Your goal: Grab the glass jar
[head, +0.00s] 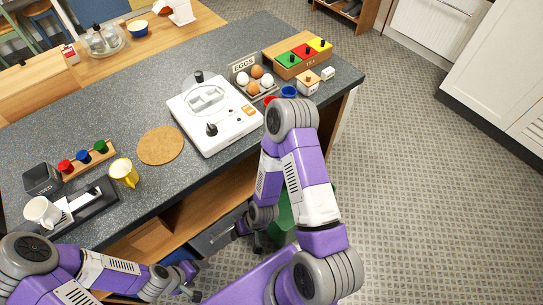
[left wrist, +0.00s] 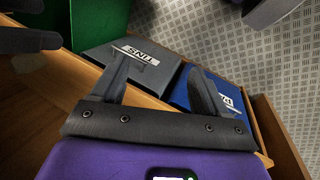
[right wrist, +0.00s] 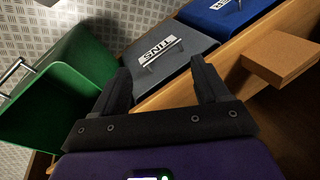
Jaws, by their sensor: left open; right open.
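Small clear containers that look like glass jars (head: 103,40) stand on a round tray at the far top left of the head view; I cannot tell which is the glass jar. My left gripper (left wrist: 160,78) is open and empty, low beside the counter, above grey and blue bins. In the head view it is at the bottom (head: 192,287). My right gripper (right wrist: 162,72) is open and empty, near the grey bin labelled TINS (right wrist: 165,55). In the head view it is low at the counter's front side (head: 232,237). Both grippers are far from the containers.
A green bin (right wrist: 60,95) stands below. Open floor lies right.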

